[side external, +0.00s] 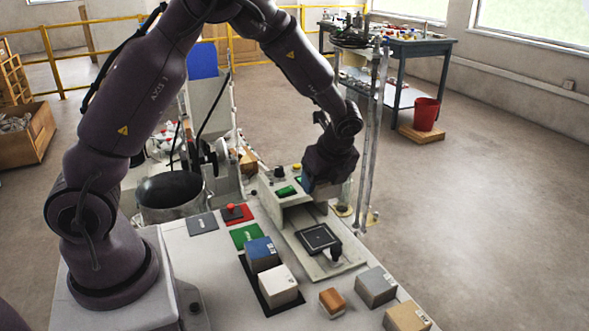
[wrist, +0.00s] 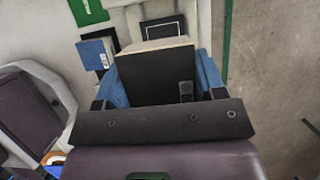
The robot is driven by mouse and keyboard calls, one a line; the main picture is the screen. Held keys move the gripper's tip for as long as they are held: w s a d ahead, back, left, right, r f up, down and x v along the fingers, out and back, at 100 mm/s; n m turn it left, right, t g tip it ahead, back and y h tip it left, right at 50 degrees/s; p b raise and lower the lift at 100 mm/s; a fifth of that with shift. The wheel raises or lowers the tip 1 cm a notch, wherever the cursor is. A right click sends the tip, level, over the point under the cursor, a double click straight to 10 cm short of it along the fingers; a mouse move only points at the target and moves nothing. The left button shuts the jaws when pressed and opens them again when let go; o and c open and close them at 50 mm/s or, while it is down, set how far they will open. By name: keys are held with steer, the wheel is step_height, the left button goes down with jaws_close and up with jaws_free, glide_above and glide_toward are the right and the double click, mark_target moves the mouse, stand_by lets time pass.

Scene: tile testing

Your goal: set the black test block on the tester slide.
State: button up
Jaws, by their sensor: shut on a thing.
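My gripper (side external: 316,187) is at the back end of the tester, over the raised part behind the slide, in the side view. In the wrist view its blue fingers (wrist: 160,72) are shut on the black test block (wrist: 152,84), which shows a dark face and a pale tan edge. In the side view the block is mostly hidden by my gripper. The tester slide (side external: 338,266) is a pale plate with a black square pad (side external: 318,238); the pad also shows beyond the block in the wrist view (wrist: 163,28). The pad is bare.
A small black post (side external: 336,251) stands on the slide's front. Blue (side external: 262,252) and white (side external: 278,286) blocks sit on a black mat left of it. Orange (side external: 332,301), grey (side external: 376,286) and tan (side external: 407,318) blocks line the front. Clear upright rods (side external: 371,140) stand right of my gripper.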

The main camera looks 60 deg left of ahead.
mark_target(315, 234)
steer(key=shift+s+a+f, duration=0.1)
steer(key=shift+a+f, duration=0.05)
steer(key=shift+f, duration=2.95)
steer(key=shift+a+f, duration=0.1)
steer(key=shift+f, duration=3)
steer(key=shift+f, duration=0.25)
steer(key=o, duration=1.3)
steer(key=shift+f, duration=0.1)
steer(key=shift+o, duration=0.3)
steer(key=shift+r, duration=3.05)
